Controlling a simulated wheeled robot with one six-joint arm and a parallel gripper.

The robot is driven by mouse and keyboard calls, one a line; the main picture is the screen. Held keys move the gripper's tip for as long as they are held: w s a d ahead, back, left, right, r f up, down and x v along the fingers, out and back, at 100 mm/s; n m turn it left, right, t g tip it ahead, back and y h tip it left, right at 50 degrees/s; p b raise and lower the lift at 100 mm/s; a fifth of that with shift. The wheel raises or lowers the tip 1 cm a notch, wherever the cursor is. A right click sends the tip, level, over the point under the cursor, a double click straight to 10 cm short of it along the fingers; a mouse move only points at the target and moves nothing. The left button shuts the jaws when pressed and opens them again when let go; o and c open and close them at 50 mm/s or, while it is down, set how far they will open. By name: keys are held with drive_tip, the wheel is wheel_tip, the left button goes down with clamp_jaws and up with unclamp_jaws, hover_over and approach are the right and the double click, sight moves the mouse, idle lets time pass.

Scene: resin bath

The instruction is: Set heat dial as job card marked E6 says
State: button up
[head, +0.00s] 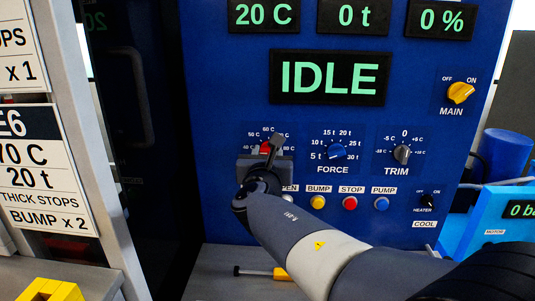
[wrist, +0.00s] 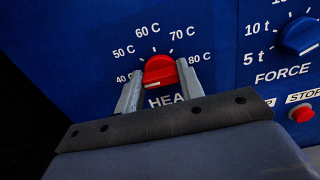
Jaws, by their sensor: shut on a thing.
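The job card (head: 40,170) marked E6 at the left reads 70 C, 20 t, thick stops, bump x 2; its left edge is cut off. The red heat dial (wrist: 160,70) sits on the blue panel, with a scale from 40 C to 80 C around it. Its white mark is low on the left, toward the 40 C end; the exact reading is unclear. My gripper (wrist: 159,82) is shut on the dial, one finger on each side. In the head view, my gripper (head: 266,158) covers most of the red dial (head: 265,147).
The force dial (head: 337,150) and trim dial (head: 403,153) are close to the right. Below are yellow, red and blue buttons (head: 350,203). Displays show 20 C, 0 t, 0 % and IDLE (head: 328,78). A yellow-handled tool (head: 280,273) lies on the ledge below.

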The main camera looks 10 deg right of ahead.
drive_tip(key=shift+f+m+b, duration=0.1)
drive_tip(key=shift+m+b, duration=0.2)
drive_tip(key=shift+b, duration=0.2)
drive_tip(key=shift+d+f+m+b, duration=0.1)
drive_tip(key=shift+f+m+b, duration=0.05)
drive_tip(key=shift+m+b, duration=5.95)
drive_tip(key=shift+f+m+b, duration=0.15)
drive_tip(key=shift+m+b, duration=5.1)
drive_tip(key=shift+m, duration=1.65)
